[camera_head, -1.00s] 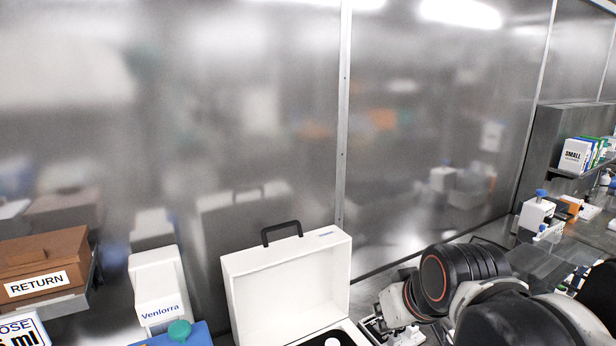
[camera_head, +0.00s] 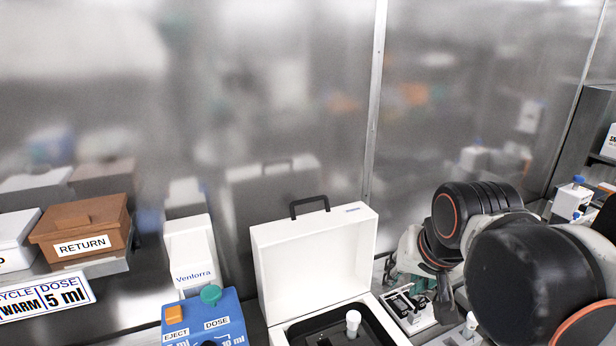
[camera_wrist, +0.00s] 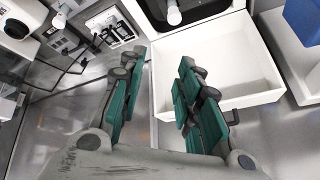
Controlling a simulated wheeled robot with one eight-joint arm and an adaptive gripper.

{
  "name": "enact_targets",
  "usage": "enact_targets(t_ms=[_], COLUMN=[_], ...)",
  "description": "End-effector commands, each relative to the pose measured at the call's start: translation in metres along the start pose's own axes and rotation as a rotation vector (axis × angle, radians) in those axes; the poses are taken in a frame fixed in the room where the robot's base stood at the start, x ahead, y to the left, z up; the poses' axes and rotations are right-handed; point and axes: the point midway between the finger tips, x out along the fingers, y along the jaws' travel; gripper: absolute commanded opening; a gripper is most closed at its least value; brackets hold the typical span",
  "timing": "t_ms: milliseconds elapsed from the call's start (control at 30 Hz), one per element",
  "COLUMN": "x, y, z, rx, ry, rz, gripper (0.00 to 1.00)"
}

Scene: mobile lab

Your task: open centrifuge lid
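The centrifuge is a white box (camera_head: 386,322) with a dark well and a white-capped post inside, at the bottom centre of the head view. Its white lid (camera_head: 315,255), with a black handle on top, stands upright and open at the back. In the wrist view the lid's hollow inside (camera_wrist: 235,60) shows right of centre, with the dark well above it. My gripper (camera_wrist: 160,62) is open, its green-padded fingers apart, near the lid's left side wall in that view. I see nothing gripped; whether a finger touches the lid I cannot tell. In the head view my arm largely hides the gripper.
A small white device with black parts (camera_head: 408,307) stands right of the centrifuge. A blue dispenser (camera_head: 232,322), a white Venlorra box (camera_head: 190,252) and a brown RETURN bin (camera_head: 85,229) are to the left. A metal wall (camera_head: 250,90) rises close behind.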

Motion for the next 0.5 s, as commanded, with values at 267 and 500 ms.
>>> enact_targets(t_ms=[267, 500], x=[-0.028, -0.034], y=[-0.051, -0.095], z=[-0.08, -0.136], rx=[0.194, 0.362], ry=[-0.078, -0.142], rz=[0.011, 0.038], gripper=[0.31, 0.31])
